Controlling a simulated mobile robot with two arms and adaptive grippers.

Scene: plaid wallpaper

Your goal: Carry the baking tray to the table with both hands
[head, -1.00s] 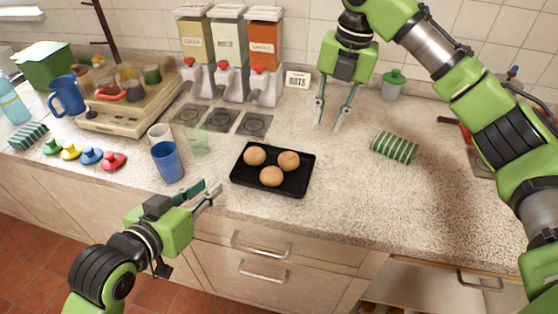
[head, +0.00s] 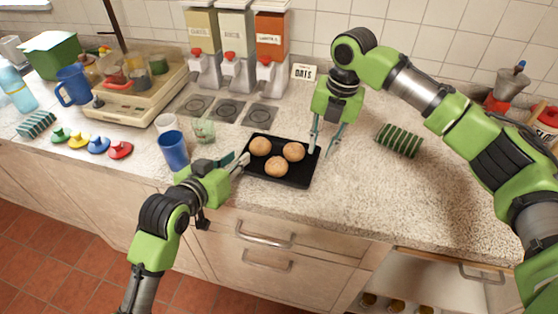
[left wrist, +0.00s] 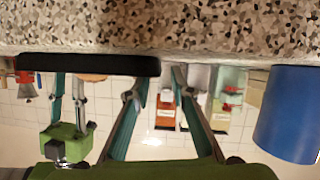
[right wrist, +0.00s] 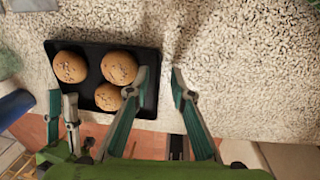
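The black baking tray (head: 298,176) lies flat on the speckled counter with three round buns (head: 276,167) on it. It also shows in the right wrist view (right wrist: 87,92) and edge-on in the left wrist view (left wrist: 85,64). My left gripper (head: 243,162) is open at the tray's left edge; whether it touches cannot be told. My right gripper (head: 320,153) is open at the tray's right edge. In the right wrist view its fingers (right wrist: 160,78) appear on either side of that edge, one over the tray. No separate table is recognisable.
A blue cup (head: 173,150), a white cup (head: 166,123) and a glass (head: 204,130) stand left of the tray. A green striped cloth item (head: 399,140) lies to its right. The counter right of the tray is mostly clear.

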